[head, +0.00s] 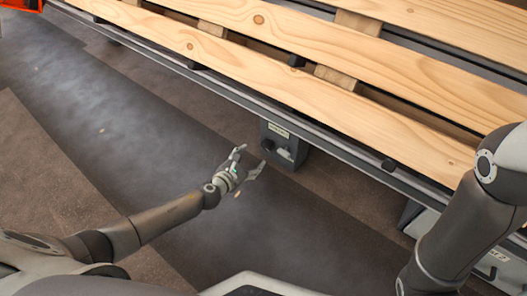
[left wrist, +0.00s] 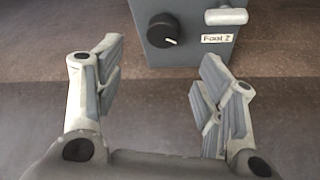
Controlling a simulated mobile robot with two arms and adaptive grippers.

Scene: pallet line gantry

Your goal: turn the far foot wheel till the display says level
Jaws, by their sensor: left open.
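A grey foot box (head: 289,150) hangs under the edge of the pallet line. It carries a black round knob (head: 268,145), a pale label and a light grey lever-like part. In the left wrist view the black knob (left wrist: 163,30) has a white pointer mark, and the label (left wrist: 216,38) seems to read "Foot 2". My left gripper (head: 250,160) is open and empty, just left of and in front of the box. In the left wrist view my open fingers (left wrist: 160,70) stand apart below the knob, not touching it. I see no readable level display.
A wooden-slatted pallet (head: 330,60) lies on the conveyor frame above the box. Another light grey unit (head: 487,258) with a label stands at the lower right, partly behind my right arm. An orange-red thing shows at the top left. The floor at left is clear.

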